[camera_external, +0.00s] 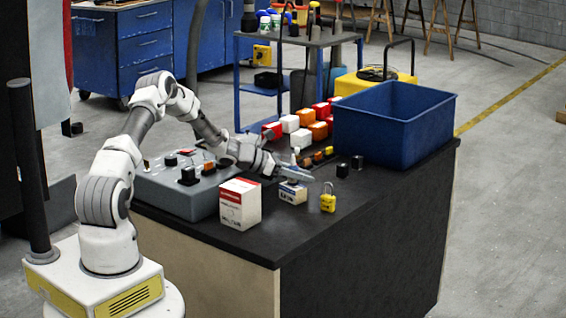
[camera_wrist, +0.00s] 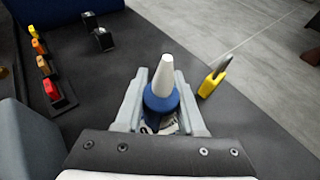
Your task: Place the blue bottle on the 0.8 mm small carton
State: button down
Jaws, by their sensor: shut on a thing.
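The blue bottle (camera_wrist: 161,103), with a white cone-shaped nozzle, stands upright between the two fingers of my gripper (camera_wrist: 161,80) in the wrist view. The gripper is shut on it. In the external view my gripper (camera_external: 298,173) is directly over the small white-and-blue carton (camera_external: 292,194); only the white nozzle (camera_external: 296,154) clearly shows above the fingers. A bit of the carton (camera_wrist: 169,127) shows below the bottle in the wrist view. I cannot tell whether the bottle touches the carton's top. The label text is too small to read.
A larger white-and-red carton (camera_external: 240,204) stands left of the small one. A yellow padlock (camera_external: 328,198) is close on the right. Two black blocks (camera_external: 350,166) lie behind it. A blue bin (camera_external: 392,125) fills the back right. The counter's front right is clear.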

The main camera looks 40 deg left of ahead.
jog(key=shift+f, duration=0.2)
jog(key=c, duration=0.5)
grip_release()
